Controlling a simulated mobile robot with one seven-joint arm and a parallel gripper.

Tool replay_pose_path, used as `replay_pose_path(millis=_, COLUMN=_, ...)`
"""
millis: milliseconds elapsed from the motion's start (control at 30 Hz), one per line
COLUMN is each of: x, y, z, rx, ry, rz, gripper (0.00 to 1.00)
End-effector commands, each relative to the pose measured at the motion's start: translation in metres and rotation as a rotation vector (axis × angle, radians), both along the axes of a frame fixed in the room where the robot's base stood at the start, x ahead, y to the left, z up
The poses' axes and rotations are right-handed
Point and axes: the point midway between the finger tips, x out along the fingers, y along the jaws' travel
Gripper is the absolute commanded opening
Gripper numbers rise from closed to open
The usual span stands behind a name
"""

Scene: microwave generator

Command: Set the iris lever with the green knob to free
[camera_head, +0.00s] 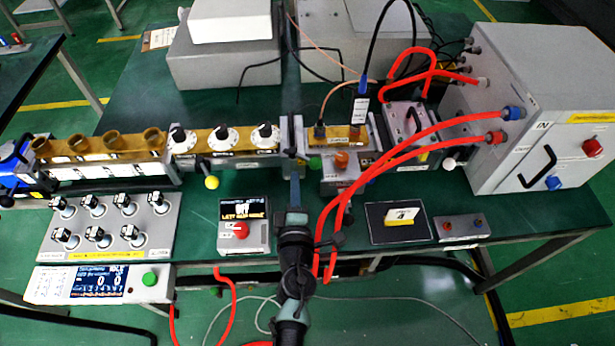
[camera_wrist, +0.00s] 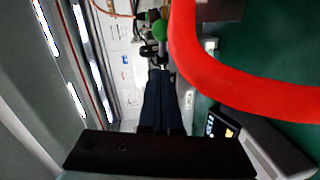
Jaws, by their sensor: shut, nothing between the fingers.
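The green knob (camera_head: 314,162) of the iris lever sits low on the front of the waveguide line, just right of my gripper's tip in the head view. The wrist view shows the green knob (camera_wrist: 160,29) ahead of the fingertips, with a dark fitting beside it. My gripper (camera_head: 295,182) reaches in from the front edge of the bench. Its dark fingers (camera_wrist: 161,72) are together and empty, with a small visible gap to the knob. The lever's arm and its position marks are too small or hidden to read.
A thick red hose (camera_wrist: 215,70) passes close to the right of my fingers in the wrist view. In the head view red hoses (camera_head: 375,165) arch to the right of my arm. A yellow knob (camera_head: 212,182) and a small display box (camera_head: 258,238) lie to the left.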

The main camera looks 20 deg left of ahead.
Motion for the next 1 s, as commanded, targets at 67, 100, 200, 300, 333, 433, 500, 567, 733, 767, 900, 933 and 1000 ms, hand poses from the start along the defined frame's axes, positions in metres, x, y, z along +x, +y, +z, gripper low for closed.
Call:
replay_pose_path(millis=67, x=0.014, y=-0.008, z=-0.004, rx=-0.001, ry=0.0, rz=-0.006, gripper=0.0)
replay_pose_path(millis=100, x=0.018, y=-0.01, z=-0.004, rx=-0.001, ry=0.0, rz=-0.006, gripper=0.0)
replay_pose_path(millis=200, x=0.027, y=-0.014, z=-0.006, rx=-0.001, ry=0.0, rz=-0.006, gripper=0.0)
replay_pose_path(millis=300, x=0.031, y=-0.016, z=-0.007, rx=0.0, ry=0.001, rz=-0.006, gripper=0.0)
replay_pose_path(millis=333, x=0.032, y=-0.016, z=-0.007, rx=0.0, ry=0.001, rz=-0.005, gripper=0.0)
replay_pose_path(millis=433, x=0.032, y=-0.016, z=-0.007, rx=0.0, ry=0.001, rz=-0.005, gripper=0.0)
replay_pose_path(millis=500, x=0.032, y=-0.016, z=-0.007, rx=0.0, ry=0.001, rz=-0.005, gripper=0.0)
replay_pose_path(millis=567, x=0.032, y=-0.016, z=-0.007, rx=0.0, ry=0.001, rz=-0.005, gripper=0.0)
replay_pose_path(millis=733, x=0.035, y=-0.017, z=-0.007, rx=-0.001, ry=0.0, rz=-0.006, gripper=0.0)
replay_pose_path(millis=767, x=0.037, y=-0.018, z=-0.007, rx=0.0, ry=0.001, rz=-0.006, gripper=0.0)
replay_pose_path(millis=900, x=0.048, y=-0.025, z=-0.006, rx=0.001, ry=0.0, rz=-0.007, gripper=0.0)
replay_pose_path(millis=933, x=0.049, y=-0.026, z=-0.007, rx=0.001, ry=0.001, rz=-0.007, gripper=0.0)
replay_pose_path(millis=1000, x=0.051, y=-0.027, z=-0.007, rx=0.0, ry=0.0, rz=-0.008, gripper=0.0)
